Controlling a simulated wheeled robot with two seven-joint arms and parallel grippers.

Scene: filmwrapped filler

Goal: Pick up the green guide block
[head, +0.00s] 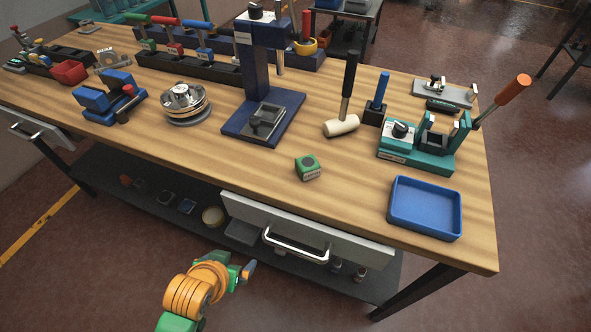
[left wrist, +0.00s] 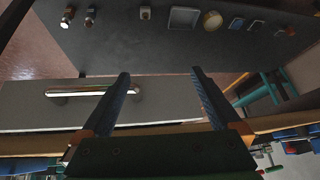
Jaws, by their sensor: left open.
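The green guide block (head: 307,168) is a small green cube-like block with a round dark mark on top and a pale label on its front. It sits upright on the wooden workbench (head: 350,195), near the front edge, in the head view. My left gripper (head: 249,270) is below and in front of the bench edge, to the lower left of the block and apart from it. In the left wrist view the gripper (left wrist: 160,80) has its two fingers spread, with nothing between them. The block cannot be made out in that view. My right gripper is not in view.
A drawer with a metal handle (head: 293,248) juts below the bench top, close to my left gripper. A blue tray (head: 425,207), a mallet (head: 343,124) and a blue press (head: 262,115) stand around the block. Bare wood lies directly around it. The lower shelf (left wrist: 150,50) holds small items.

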